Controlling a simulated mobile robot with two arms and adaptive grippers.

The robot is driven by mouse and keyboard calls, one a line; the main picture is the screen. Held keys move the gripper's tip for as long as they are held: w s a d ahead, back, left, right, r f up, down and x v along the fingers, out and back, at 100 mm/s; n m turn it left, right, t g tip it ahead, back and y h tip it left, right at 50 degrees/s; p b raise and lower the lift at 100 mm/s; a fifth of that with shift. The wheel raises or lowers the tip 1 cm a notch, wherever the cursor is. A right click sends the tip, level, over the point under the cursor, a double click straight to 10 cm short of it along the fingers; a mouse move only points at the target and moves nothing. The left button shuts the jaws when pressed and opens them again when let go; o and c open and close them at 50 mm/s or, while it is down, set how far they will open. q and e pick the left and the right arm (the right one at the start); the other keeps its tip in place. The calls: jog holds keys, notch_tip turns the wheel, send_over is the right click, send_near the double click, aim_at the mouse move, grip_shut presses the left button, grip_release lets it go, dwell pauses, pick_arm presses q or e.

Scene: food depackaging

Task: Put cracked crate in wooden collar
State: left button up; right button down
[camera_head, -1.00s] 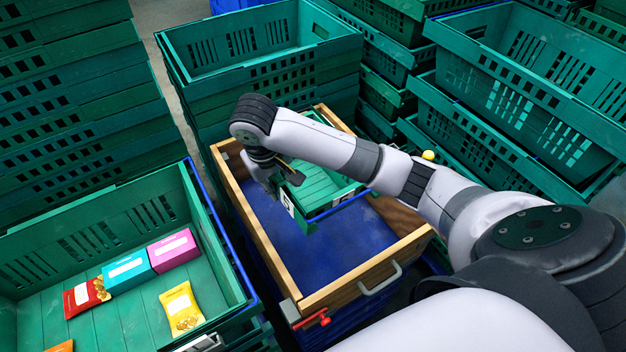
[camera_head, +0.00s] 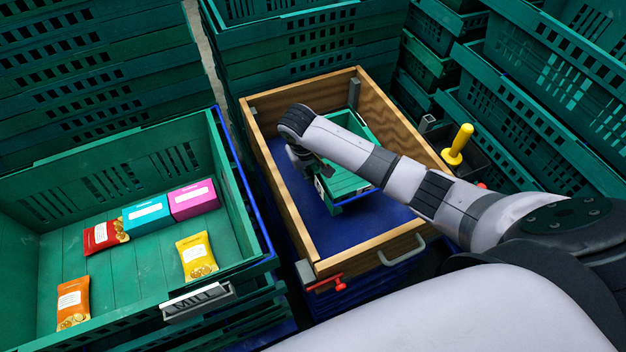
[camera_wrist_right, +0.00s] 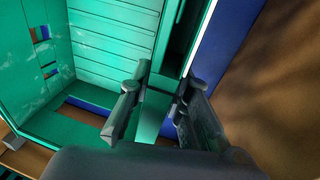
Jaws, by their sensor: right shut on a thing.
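The small green crate (camera_head: 348,184) is within the walls of the wooden collar (camera_head: 392,112), over its blue floor (camera_head: 318,212). My right gripper (camera_head: 318,170) is shut on the crate's left wall; in the right wrist view the two fingers (camera_wrist_right: 158,105) straddle the green wall. That view also shows the crate's slatted surface (camera_wrist_right: 112,45) and brown wood to the right. My forearm covers part of the crate and collar. I cannot tell whether the crate touches the floor, nor make out a crack. My left gripper is out of view.
A large green crate (camera_head: 75,180) at left holds several snack packets and boxes. Tall stacks of green crates stand behind and to the right. A yellow handle (camera_head: 459,143) stands in a dark bin right of the collar. A grey handle (camera_head: 402,252) is on the collar's front.

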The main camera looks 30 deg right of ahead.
jog(key=x, duration=0.2)
jog(key=a+x, duration=0.1)
jog(key=x, duration=0.1)
jog(key=shift+s+d+f+b, duration=0.1)
jog(key=shift+f+b, duration=0.1)
jog(key=shift+b, duration=0.1)
jog(key=c, duration=1.5)
grip_release()
jog(key=shift+f, duration=0.1)
jog(key=p+v, duration=0.1)
jog(key=v, duration=1.1)
jog(key=shift+s+p, duration=0.1)
jog(key=shift+p, duration=0.25)
